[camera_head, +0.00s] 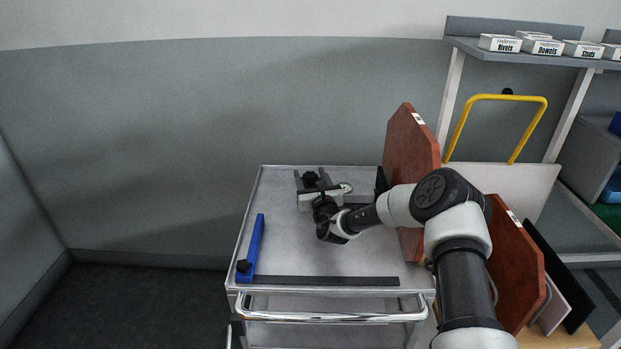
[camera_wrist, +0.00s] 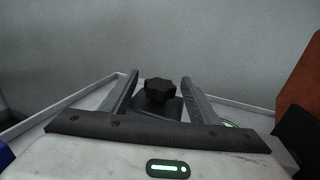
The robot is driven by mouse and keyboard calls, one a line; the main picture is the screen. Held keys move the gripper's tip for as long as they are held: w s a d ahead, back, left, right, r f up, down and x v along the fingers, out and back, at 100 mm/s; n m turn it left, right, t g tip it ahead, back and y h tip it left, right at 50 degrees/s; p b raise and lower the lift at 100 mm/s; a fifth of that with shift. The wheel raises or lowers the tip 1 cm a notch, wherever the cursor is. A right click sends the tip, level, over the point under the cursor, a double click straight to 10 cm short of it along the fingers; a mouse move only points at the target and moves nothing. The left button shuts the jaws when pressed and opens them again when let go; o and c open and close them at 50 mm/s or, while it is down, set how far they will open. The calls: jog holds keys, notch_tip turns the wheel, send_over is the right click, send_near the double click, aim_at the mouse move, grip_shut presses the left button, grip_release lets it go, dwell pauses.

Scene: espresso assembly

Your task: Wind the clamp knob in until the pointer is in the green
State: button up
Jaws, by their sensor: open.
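The black lobed clamp knob (camera_wrist: 158,91) stands on a dark block between the two grey fingers of my gripper (camera_wrist: 159,79) in the wrist view. The fingers are spread wide, with a visible gap on each side of the knob. In the head view the knob (camera_head: 310,178) shows between the fingertips of my gripper (camera_head: 310,173), over the back of the cart top. A small round gauge (camera_head: 346,187) with a pale face sits right of my gripper. Only its green-edged rim (camera_wrist: 229,124) shows in the wrist view. I cannot read the pointer.
The grey cart top (camera_head: 285,235) carries a blue bar (camera_head: 256,243) with a black knob at left and a dark strip (camera_head: 325,281) along the front. Brown panels (camera_head: 409,140) stand at the right. The cart's middle left is clear.

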jog(key=c, duration=1)
jog(key=shift+p, duration=0.3)
jog(key=shift+c, duration=0.2)
jog(key=shift+r+p, duration=0.15)
jog(key=shift+p, duration=0.3)
